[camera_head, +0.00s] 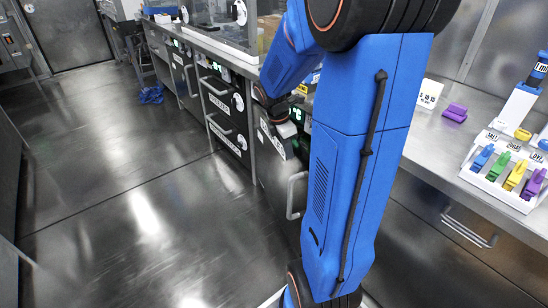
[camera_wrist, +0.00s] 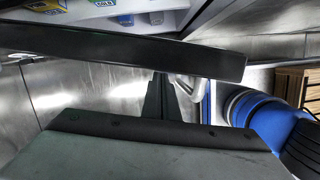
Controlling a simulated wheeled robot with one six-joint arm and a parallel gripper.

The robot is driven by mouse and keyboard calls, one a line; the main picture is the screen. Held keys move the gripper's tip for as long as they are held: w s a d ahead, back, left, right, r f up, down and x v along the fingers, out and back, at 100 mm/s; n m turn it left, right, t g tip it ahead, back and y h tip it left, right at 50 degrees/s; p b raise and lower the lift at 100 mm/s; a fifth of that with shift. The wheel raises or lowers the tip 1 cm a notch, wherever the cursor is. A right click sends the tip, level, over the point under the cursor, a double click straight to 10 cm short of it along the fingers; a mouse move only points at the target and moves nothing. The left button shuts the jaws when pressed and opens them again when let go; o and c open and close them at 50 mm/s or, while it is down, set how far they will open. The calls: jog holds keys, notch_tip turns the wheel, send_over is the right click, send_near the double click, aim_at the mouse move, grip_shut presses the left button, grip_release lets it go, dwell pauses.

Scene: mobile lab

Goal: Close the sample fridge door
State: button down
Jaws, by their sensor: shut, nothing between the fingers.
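The sample fridge door (camera_head: 272,182) is a steel panel with a pale bar handle (camera_head: 291,200), partly hidden behind my blue arm in the head view. In the wrist view a dark bar (camera_wrist: 120,50), apparently the door's top edge, crosses in front of a lit white shelf (camera_wrist: 165,22) with boxes and bottles, so the door stands open; how far I cannot tell. The handle also shows in the wrist view (camera_wrist: 187,88). My gripper (camera_wrist: 163,85) is shut and empty, close to the door's upper part. In the head view its fingers are hard to make out; contact is unclear.
Dark cabinets with displays and handles (camera_head: 224,108) line the counter at left. The right counter (camera_head: 440,135) holds a purple block (camera_head: 455,112) and a white rack (camera_head: 500,185) with coloured clips. A drawer handle (camera_head: 468,232) sits below it.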

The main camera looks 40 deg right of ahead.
jog(key=s+d, duration=0.1)
jog(key=d, duration=0.5)
jog(key=shift+s+d, duration=0.25)
jog(key=shift+a, duration=0.1)
